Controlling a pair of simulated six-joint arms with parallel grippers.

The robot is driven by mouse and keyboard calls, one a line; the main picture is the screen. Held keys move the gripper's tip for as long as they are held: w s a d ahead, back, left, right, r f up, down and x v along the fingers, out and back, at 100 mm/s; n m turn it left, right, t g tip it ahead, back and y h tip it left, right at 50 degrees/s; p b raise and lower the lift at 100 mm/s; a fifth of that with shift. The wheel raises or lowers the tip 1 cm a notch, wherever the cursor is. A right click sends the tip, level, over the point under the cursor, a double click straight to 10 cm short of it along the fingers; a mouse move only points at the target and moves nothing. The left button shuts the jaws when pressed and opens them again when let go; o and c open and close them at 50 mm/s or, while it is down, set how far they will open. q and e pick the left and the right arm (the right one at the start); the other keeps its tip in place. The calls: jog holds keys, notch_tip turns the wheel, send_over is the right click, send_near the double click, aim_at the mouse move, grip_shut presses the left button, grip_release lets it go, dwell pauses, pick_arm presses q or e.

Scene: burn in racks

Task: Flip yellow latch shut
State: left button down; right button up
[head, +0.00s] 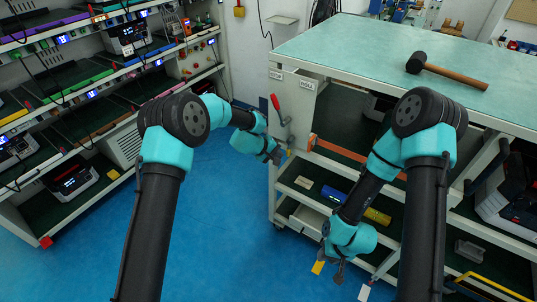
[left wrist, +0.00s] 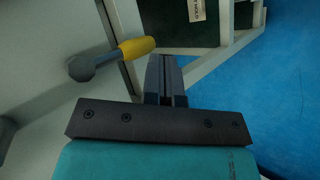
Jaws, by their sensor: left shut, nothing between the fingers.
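The yellow latch handle (left wrist: 137,47) shows in the left wrist view, joined to a round dark grey pivot (left wrist: 82,68) on a pale panel. It points right, tilted slightly upward. My left gripper (left wrist: 165,62) is shut and empty, its tips just right of and below the handle's yellow end. I cannot tell whether they touch. In the head view my left gripper (head: 275,158) is beside the left end of the workbench, below a red-handled lever (head: 276,103). The yellow latch is mostly hidden there. My right gripper (head: 333,265) hangs low before the bench's lower shelves; its opening is unclear.
The workbench (head: 340,45) has a hammer (head: 445,72) on top and shelves below, with an orange bar (head: 345,149) across its open front. A rack (head: 100,75) with several shelves stands left. Blue floor (head: 225,215) lies clear between them.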

pick_arm(q)
jog(key=shift+w+d, duration=0.3)
jog(key=shift+d, duration=0.4)
jog(key=shift+d, duration=0.1)
jog(key=shift+s+f+h, duration=0.1)
jog(key=shift+h, duration=0.2)
